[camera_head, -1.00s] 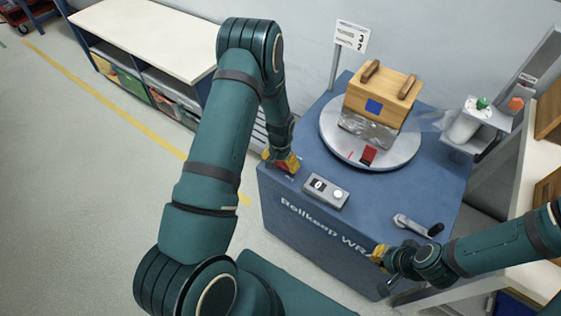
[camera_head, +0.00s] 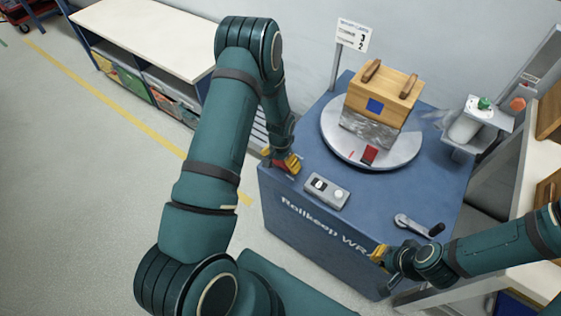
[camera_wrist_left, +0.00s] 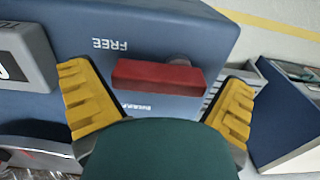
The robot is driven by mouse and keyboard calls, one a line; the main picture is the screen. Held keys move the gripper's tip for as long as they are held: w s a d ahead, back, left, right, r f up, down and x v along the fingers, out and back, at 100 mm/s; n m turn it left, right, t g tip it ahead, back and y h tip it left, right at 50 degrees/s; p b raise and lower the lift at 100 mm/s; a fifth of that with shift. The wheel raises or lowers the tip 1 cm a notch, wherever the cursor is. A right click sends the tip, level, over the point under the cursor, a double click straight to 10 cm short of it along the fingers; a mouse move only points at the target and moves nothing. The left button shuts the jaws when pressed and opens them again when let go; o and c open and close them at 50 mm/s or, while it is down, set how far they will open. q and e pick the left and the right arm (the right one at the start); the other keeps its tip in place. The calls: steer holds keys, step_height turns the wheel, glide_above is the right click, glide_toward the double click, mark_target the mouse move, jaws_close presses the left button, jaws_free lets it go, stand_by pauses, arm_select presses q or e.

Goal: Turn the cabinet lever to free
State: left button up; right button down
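The blue cabinet (camera_head: 285,215) stands in front of me. In the left wrist view its red lever (camera_wrist_left: 155,78) lies across the picture, with a round post at its right end. The upside-down word FREE (camera_wrist_left: 110,44) is above the lever; a second label, partly covered and unreadable, is below it. My left gripper (camera_wrist_left: 158,76) is open, one yellow finger on each side of the lever, with gaps visible. In the head view my left gripper (camera_head: 288,163) is at the cabinet's left edge, hiding most of the lever. My right gripper (camera_head: 378,254) is at the front right edge by the crank; its opening is unclear.
A turntable (camera_head: 345,150) carries a wooden box (camera_head: 385,88) in clear film. A control box (camera_head: 326,192) and a crank (camera_head: 418,226) are on the cabinet top. A bracket with a green knob and a red button (camera_head: 518,104) stands right. Open floor lies left.

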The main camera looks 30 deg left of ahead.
arm_select(q)
step_height(320, 180, up, 12)
stand_by(0.6)
steer(key=shift+d, duration=0.1)
steer(key=s+d+f+n+t+h, duration=0.1)
steer(key=s+d+f+h, duration=0.1)
steer(key=s+d, duration=0.6)
steer(key=s+d+f+n+h, duration=0.1)
steer(key=s+d+f, duration=0.4)
steer(key=d, duration=0.7)
steer(key=s, duration=0.2)
steer(key=shift+s+n+t+h, duration=0.3)
steer(key=shift+s+t+h, duration=0.05)
steer(key=shift+t+h, duration=0.05)
